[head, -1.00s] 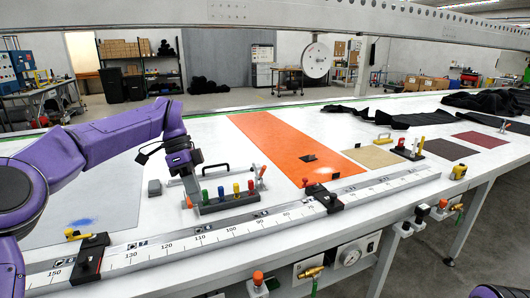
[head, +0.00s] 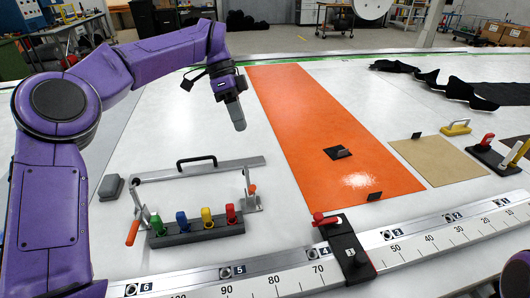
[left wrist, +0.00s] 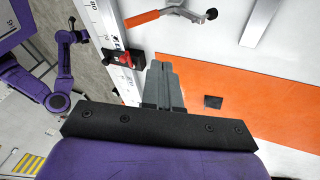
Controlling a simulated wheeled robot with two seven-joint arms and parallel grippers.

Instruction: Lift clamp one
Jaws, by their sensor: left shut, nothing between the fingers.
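A black clamp (head: 347,245) with a red lever sits on the numbered rail, a small "1" mark on its top. In the left wrist view this black clamp with its red lever (left wrist: 122,58) is on the rail, left of the finger tips. My left gripper (head: 236,115) is shut and empty, pointing down above the white table near the left edge of the orange sheet. It is apart from the clamp, farther back and to the left. Its grey fingers (left wrist: 163,85) are together in the left wrist view. My right gripper is not in view.
A grey block with coloured pegs (head: 195,230) stands left of the clamp, with a lever-clamped bar (head: 200,168) behind it. The orange sheet (head: 300,125) carries small black pieces (head: 337,153). A tan sheet (head: 438,160) lies to the right. The rail (head: 280,280) runs along the front.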

